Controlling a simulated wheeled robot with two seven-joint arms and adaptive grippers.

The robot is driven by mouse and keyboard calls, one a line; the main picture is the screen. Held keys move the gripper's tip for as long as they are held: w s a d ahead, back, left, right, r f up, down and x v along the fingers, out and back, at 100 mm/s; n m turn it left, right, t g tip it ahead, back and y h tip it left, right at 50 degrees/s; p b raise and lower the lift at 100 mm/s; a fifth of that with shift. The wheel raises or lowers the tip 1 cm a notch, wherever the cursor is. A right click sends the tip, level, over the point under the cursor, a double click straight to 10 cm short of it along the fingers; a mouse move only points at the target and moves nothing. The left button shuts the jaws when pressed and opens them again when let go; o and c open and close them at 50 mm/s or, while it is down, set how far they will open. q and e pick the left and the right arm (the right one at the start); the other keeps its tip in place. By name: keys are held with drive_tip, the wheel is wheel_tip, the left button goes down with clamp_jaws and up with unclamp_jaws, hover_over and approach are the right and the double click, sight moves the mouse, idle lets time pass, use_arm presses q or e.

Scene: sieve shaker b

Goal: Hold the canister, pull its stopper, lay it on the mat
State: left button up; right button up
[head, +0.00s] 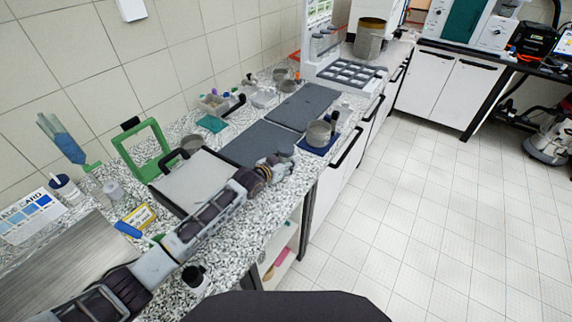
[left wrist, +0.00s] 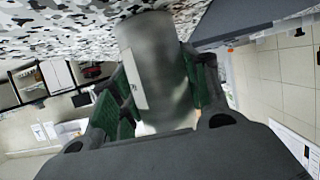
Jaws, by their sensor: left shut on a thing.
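In the left wrist view, a grey cylindrical canister (left wrist: 160,65) with a white label sits between the green-padded fingers of my left gripper (left wrist: 155,95). The gripper is shut on it. In the head view my left gripper (head: 276,166) is over the front part of the counter, beside a dark grey mat (head: 250,146). The canister is mostly hidden there by the gripper. I cannot make out its stopper. A second dark grey mat (head: 302,104) lies farther back, and a small blue mat (head: 311,150) lies to the right. My right gripper is not in view.
A metal cup (head: 318,134) stands on the blue mat near the counter's front edge. A green frame (head: 163,140), a pale-topped black tray (head: 200,182) and a yellow-labelled box (head: 139,217) stand to the left. A white rack (head: 348,74) stands farther back.

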sight(286, 147)
use_arm(q)
drive_tip(key=shift+r, duration=0.1)
drive_tip(key=shift+r+b, duration=0.5)
drive_tip(key=shift+r, duration=4.5)
drive_tip(key=o, duration=0.7)
drive_tip(key=c, duration=0.9)
